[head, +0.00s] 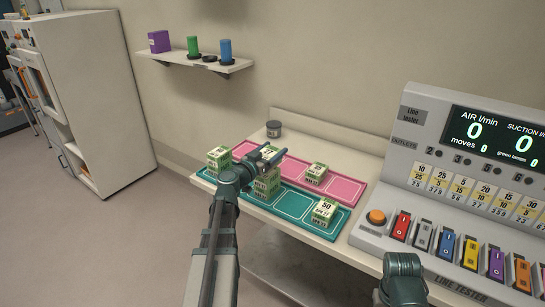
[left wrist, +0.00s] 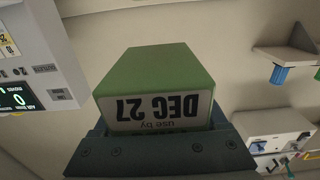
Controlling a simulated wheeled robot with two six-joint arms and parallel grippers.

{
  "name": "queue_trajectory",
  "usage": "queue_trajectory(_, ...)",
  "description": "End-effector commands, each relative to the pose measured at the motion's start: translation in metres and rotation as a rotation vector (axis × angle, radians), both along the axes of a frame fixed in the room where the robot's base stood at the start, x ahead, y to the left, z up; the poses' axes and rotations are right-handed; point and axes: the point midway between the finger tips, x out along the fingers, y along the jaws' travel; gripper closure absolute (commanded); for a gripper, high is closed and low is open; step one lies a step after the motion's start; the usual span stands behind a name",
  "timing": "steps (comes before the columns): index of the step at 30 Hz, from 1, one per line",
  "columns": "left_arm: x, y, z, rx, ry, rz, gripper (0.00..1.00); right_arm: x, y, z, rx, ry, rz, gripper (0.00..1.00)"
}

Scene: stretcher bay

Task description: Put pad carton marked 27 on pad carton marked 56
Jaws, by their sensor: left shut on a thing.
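The pad carton marked 27 (left wrist: 155,88), green with a white label reading "use by DEC 27", is in the left wrist view, held between the jaws. My left gripper (head: 268,157) is shut on it in the head view, above the teal mat (head: 291,203). A green-and-white carton (head: 267,183) stands on the mat just below the gripper, partly hidden by my arm; its number is unclear. Another carton (head: 324,212) at the mat's right end has a number like 50 or 56. I cannot tell which carton is marked 56.
More cartons stand at the left (head: 219,159) and on the pink mat (head: 347,187). A dark jar (head: 273,129) stands at the back. The line tester (head: 459,190) fills the right. A wall shelf (head: 195,63) holds coloured containers. Mat slots between cartons are bare.

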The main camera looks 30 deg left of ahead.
Motion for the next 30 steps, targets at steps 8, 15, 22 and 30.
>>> queue_trajectory(8,0.006,0.017,-0.033,0.0,0.0,0.007,0.94,0.0,0.0,-0.033,0.0,0.0,0.0,0.5)
queue_trajectory(15,0.004,0.02,-0.037,0.0,0.0,0.008,0.94,0.0,0.0,-0.037,0.0,0.0,0.0,0.5)
queue_trajectory(22,0.004,0.02,-0.039,0.0,0.0,0.008,0.94,0.0,0.0,-0.04,0.0,0.0,0.0,0.5)
queue_trajectory(30,0.004,0.02,-0.04,0.0,0.0,0.008,0.0,0.0,0.0,-0.04,0.0,0.0,0.0,0.5)
